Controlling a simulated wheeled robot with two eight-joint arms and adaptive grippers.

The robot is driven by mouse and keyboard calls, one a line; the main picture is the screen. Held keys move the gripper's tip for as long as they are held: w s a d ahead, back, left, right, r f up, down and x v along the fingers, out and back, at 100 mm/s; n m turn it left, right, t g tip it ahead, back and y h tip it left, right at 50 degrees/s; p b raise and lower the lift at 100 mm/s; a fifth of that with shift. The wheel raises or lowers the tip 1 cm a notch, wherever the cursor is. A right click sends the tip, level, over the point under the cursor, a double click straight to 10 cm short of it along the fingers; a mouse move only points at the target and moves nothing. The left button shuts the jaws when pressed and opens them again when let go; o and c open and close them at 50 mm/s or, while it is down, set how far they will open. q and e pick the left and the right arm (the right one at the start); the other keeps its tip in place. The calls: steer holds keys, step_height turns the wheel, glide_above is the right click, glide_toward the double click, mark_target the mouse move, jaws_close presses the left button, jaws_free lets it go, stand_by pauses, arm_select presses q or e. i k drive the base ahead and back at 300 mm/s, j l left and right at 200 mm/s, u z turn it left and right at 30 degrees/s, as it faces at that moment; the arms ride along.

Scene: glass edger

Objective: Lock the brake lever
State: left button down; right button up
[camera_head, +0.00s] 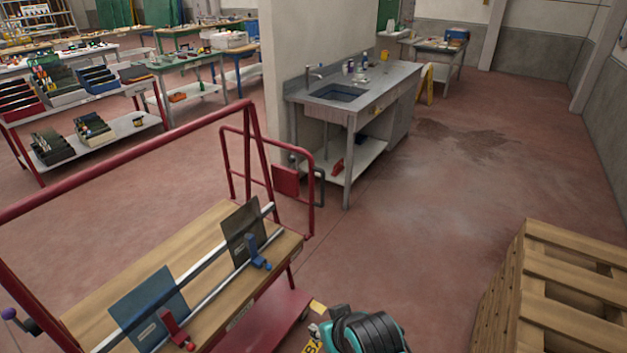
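A red trolley (158,122) with a wooden deck stands at the lower left. A dark bent tube (320,184) sticks out beside a red plate (286,180) at the trolley's far end. Neither of my grippers is in view.
Two dark glass panes (150,305) and (243,228) stand on the deck by metal rails with red and blue clamps. A teal and black reel (366,331) stands bottom centre. Wooden pallets (575,285) fill the lower right. A sink bench (352,92) stands behind.

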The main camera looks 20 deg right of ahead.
mark_target(292, 159)
steer(key=j+z, duration=0.25)
steer(key=k+j+z, duration=0.25)
steer(key=j+z, duration=0.3)
steer(key=j+u, duration=0.1)
steer(key=u, duration=0.15)
steer(key=i+l+u, duration=0.55)
steer(key=l+u, duration=0.25)
steer(key=i+l, duration=0.15)
steer(key=l, duration=0.2)
steer(key=i+l, duration=0.2)
steer(key=l, duration=0.15)
steer(key=i+l+u, duration=0.1)
steer(key=l, duration=0.25)
steer(key=i+l, duration=0.25)
steer(key=i+l+u, duration=0.1)
steer(key=l, duration=0.4)
steer(key=i+l, duration=0.2)
steer(key=l, duration=0.15)
